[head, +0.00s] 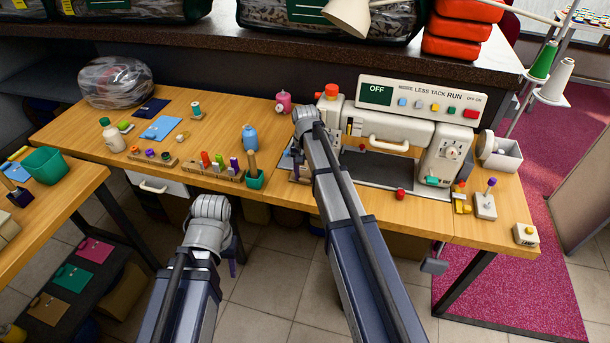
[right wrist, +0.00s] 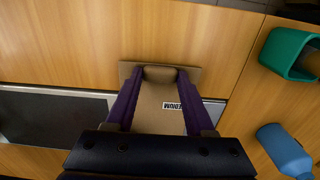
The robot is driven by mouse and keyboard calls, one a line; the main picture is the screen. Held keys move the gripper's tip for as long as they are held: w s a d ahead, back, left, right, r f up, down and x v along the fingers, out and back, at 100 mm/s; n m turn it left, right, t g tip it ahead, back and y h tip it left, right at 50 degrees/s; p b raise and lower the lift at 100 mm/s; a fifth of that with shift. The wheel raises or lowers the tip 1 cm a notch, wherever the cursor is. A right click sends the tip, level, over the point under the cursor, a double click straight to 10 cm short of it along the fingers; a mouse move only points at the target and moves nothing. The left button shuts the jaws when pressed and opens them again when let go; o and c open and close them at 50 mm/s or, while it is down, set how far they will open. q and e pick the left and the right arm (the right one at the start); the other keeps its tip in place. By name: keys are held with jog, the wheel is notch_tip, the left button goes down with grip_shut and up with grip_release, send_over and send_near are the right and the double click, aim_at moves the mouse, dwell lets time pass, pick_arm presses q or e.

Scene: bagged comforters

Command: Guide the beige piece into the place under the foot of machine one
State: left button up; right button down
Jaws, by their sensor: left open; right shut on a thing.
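The beige piece (right wrist: 155,112), a flat card with a raised end and a "MEDIUM" label that reads upside down, lies between the purple fingers of my right gripper (right wrist: 158,85) in the right wrist view. The gripper is shut on it, over the seam between the wood and the machine's dark bed. In the head view my right gripper (head: 298,166) is at the left end of the white sewing machine (head: 400,130). My right arm covers the machine's foot, so I cannot see it. My left gripper (head: 234,258) is open, low before the table, mostly hidden by its own wrist.
A green cup (right wrist: 285,55) and a blue bottle (right wrist: 284,150) stand close to the right gripper. A wooden rack of spools (head: 200,170) is to its left. A red knob (head: 400,193) sits before the machine. A dark shelf (head: 250,45) runs behind the table.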

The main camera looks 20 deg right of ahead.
jog(key=shift+f, duration=0.2)
grip_release()
dwell(0.5)
jog(key=shift+r, duration=0.2)
jog(key=shift+r+p, duration=3.35)
jog(key=shift+p, duration=0.05)
notch_tip(320, 180, up, 8)
jog(key=p, duration=0.7)
jog(key=shift+p, duration=0.35)
jog(key=shift+f, duration=0.1)
